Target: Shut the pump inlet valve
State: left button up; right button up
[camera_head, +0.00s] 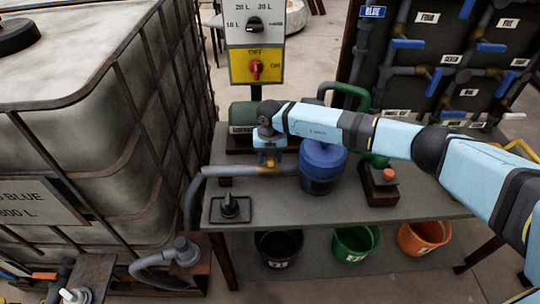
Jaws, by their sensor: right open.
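The grey inlet pipe (225,171) runs from the tank side along the bench to a blue canister (322,166). A brass-coloured valve body (269,171) sits in this pipe, just left of the canister. My right arm reaches in from the right, above the canister. My right gripper (268,153) points down right over the valve and is open. It hides the top of the valve, so I cannot tell the handle's position or whether the gripper touches it. My left gripper is not in view.
A large caged tank (80,130) fills the left. A control panel (255,40) with a red knob stands behind the bench (400,205). A pipe board with blue handles (440,50) is at back right. Black, green and orange buckets (424,234) stand below.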

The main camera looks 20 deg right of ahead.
notch_tip(320, 180, up, 14)
jog(key=shift+f, duration=0.2)
dwell(0.4)
